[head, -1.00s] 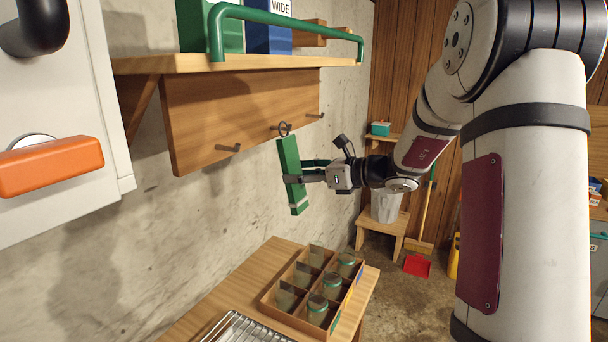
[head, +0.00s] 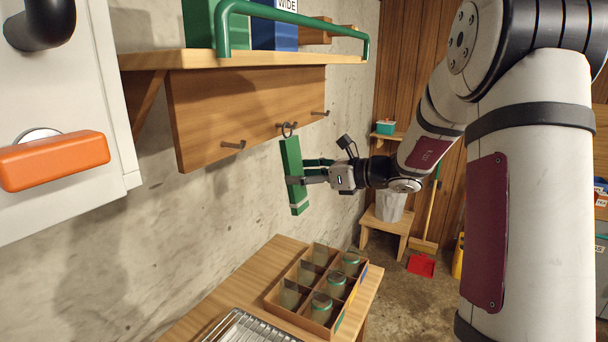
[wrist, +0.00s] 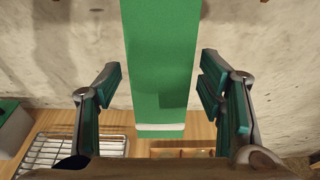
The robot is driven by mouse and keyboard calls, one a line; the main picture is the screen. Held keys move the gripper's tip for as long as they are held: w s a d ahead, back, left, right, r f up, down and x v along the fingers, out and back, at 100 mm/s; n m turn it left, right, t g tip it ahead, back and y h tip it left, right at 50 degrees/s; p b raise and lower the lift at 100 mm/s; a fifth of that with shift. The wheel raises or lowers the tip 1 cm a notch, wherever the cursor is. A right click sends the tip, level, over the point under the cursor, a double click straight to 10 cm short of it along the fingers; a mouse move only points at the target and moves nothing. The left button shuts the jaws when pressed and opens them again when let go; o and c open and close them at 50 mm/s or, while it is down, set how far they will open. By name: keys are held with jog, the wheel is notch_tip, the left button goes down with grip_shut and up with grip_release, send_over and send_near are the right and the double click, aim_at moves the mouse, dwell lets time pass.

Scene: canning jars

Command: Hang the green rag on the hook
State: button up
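The green rag (head: 293,171) is a long narrow strip with a pale stripe near its lower end and a dark ring (head: 288,129) at its top. It hangs nearly upright below the middle hook (head: 281,125) on the wooden board (head: 210,115). The ring overlaps that hook's tip in the head view; I cannot be sure that it is seated. My gripper (head: 305,172) reaches in from the right, around the rag. In the wrist view, the rag (wrist: 162,60) lies between the spread fingers (wrist: 160,66), with narrow gaps on both sides.
A shelf with a green rail (head: 290,18) is above the board. Two other hooks, left (head: 233,145) and right (head: 320,113), are bare. Below, a wooden table (head: 225,285) holds a divided jar box (head: 276,303) and a wire rack (head: 245,328). A white cabinet (head: 60,200) is at left.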

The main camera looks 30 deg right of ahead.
dwell(0.3)
jog(key=v, duration=1.2)
jog(key=s+a+f+n+g+h, duration=0.1)
jog(key=s+a+n+g, duration=0.3)
jog(key=s+a+n, duration=0.45)
jog(key=s+a+n+g+h, duration=0.1)
jog(key=s+a+n+g, duration=0.4)
jog(key=a, duration=0.6)
jog(key=s+n+t+h, duration=0.1)
jog(key=s+n+h, duration=0.5)
jog(key=s+n, duration=0.5)
jog(key=shift+f+n+t+h, duration=0.3)
jog(key=shift+f+n+h, duration=0.1)
jog(key=shift+n, duration=1.95)
jog(key=shift+a, duration=0.1)
